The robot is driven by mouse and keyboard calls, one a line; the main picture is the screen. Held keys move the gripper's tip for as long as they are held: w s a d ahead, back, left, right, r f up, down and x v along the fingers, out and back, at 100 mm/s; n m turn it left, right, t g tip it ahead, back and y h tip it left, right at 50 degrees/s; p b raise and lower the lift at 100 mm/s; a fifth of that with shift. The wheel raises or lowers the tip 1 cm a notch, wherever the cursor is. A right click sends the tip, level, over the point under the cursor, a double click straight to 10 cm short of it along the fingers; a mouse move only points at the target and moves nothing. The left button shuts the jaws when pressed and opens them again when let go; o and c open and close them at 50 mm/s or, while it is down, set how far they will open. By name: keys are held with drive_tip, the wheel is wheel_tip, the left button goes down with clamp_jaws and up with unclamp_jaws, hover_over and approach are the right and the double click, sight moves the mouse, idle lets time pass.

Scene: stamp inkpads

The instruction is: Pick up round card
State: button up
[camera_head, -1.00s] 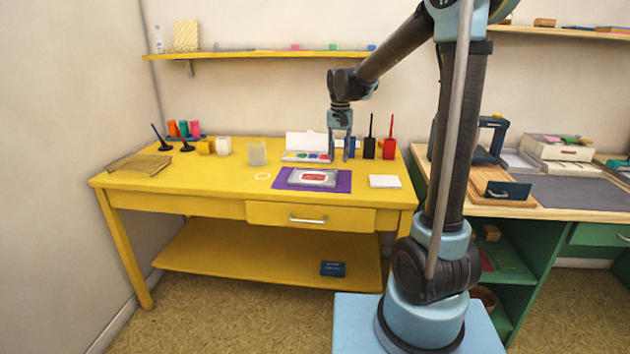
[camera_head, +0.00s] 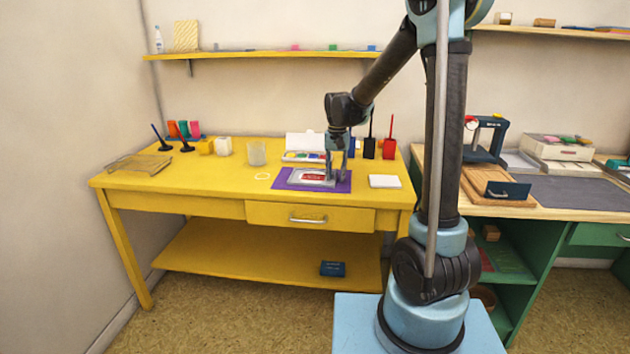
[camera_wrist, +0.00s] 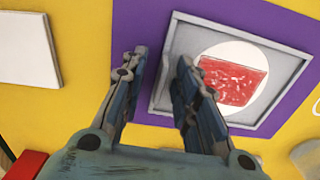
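A white round card (camera_wrist: 211,56) shows as a pale disc in a grey tray (camera_wrist: 165,75), partly under a red patch (camera_wrist: 235,82). In the head view the tray (camera_head: 294,179) lies on a purple mat (camera_head: 282,183) on the yellow table, and the disc is too small to make out clearly. My gripper (camera_head: 337,178) is at the tray's right end, pointing down. In the wrist view my gripper (camera_wrist: 158,65) is open and empty, its fingers apart, with one finger in front of the tray's edge.
A white square block (camera_head: 384,181) lies right of the mat. Behind are a paint box (camera_head: 303,156), a clear cup (camera_head: 256,153), and black (camera_head: 369,147) and red (camera_head: 389,147) upright holders. A thin white ring (camera_head: 262,176) lies left of the mat.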

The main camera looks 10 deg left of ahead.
clamp_jaws()
